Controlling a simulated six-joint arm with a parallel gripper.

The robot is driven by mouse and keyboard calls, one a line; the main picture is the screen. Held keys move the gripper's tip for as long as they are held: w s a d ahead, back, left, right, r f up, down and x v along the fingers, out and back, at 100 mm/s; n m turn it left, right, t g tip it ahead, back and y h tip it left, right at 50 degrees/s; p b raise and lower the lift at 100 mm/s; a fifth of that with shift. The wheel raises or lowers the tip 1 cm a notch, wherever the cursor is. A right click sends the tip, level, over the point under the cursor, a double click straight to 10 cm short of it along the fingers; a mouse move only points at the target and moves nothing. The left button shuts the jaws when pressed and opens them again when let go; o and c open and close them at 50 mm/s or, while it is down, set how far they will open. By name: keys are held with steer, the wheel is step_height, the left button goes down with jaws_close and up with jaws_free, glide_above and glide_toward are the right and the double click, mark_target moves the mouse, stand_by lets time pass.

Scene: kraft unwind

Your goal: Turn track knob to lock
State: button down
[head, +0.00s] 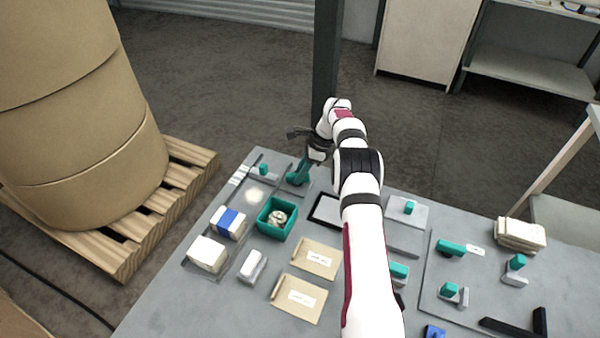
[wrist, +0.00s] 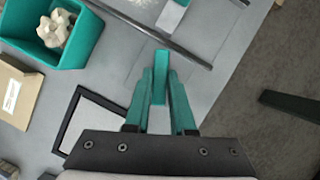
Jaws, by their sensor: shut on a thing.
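My gripper (head: 298,177) is at the far edge of the grey table, pointing down. In the wrist view its two teal fingers (wrist: 160,90) are closed around a narrow upright teal piece, which looks like the track knob (wrist: 161,66). The knob and fingers are nearly the same colour, so their exact contact is hard to see. The knob's base is hidden by the fingers, and I cannot tell its lock position. In the head view the knob is not distinct from the gripper.
A teal bin (head: 265,229) holding a pale part stands nearby. A dark bar (wrist: 150,33) lies beyond the fingers, with another teal knob (head: 263,168) past it. A black-framed panel (wrist: 92,118) lies close to the gripper. Teal-handled fixtures stand at right. Floor lies past the table edge.

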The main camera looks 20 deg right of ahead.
steer(key=shift+n+g, duration=0.3)
steer(key=shift+n, duration=0.5)
steer(key=c, duration=0.8)
jaws_free()
steer(key=shift+o, duration=0.2)
